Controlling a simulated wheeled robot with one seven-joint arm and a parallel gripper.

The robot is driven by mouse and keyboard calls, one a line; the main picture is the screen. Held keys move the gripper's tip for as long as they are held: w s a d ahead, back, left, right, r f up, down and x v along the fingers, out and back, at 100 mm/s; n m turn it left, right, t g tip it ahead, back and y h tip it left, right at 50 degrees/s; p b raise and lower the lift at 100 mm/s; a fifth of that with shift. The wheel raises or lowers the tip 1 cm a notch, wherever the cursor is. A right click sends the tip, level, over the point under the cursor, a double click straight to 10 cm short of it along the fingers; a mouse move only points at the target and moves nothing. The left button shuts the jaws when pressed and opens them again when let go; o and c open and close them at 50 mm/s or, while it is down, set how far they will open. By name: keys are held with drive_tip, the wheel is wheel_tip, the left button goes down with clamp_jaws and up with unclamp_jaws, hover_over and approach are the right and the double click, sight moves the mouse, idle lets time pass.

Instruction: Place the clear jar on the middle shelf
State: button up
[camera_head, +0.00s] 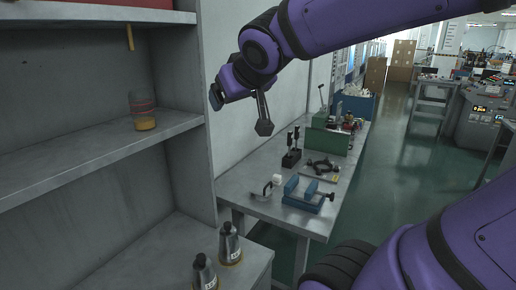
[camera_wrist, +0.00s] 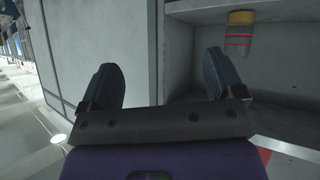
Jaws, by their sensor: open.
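The clear jar (camera_head: 143,110) has thin red rings and yellow-orange material at its bottom. It stands upright on the middle shelf (camera_head: 95,150) of the grey shelf unit, near the shelf's right part, touching nothing else. My gripper (camera_head: 215,96) is to the right of the jar and somewhat higher, outside the unit and apart from the jar. In the wrist view, the two dark fingers of my gripper (camera_wrist: 158,75) are spread with nothing between them. The jar (camera_wrist: 239,36) shows there upside down, to the upper right of the fingers.
Two dark conical bottles (camera_head: 230,243) stand on the lower surface. A red box (camera_head: 125,3) sits on the top shelf. The unit's right side wall (camera_head: 208,105) is beside my gripper. A workbench with tools (camera_head: 305,195) stands beyond. The middle shelf's left part is clear.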

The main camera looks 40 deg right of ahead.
drive_tip(key=s+a+f+n+g+y, duration=0.1)
drive_tip(key=s+a+f+g+y, duration=0.2)
drive_tip(key=s, duration=0.9)
wheel_tip(320, 180, down, 4)
drive_tip(key=shift+s+a+r+g, duration=0.2)
drive_tip(key=shift+s+a+g, duration=0.2)
drive_tip(key=shift+a+g, duration=0.75)
drive_tip(key=shift+c, duration=0.3)
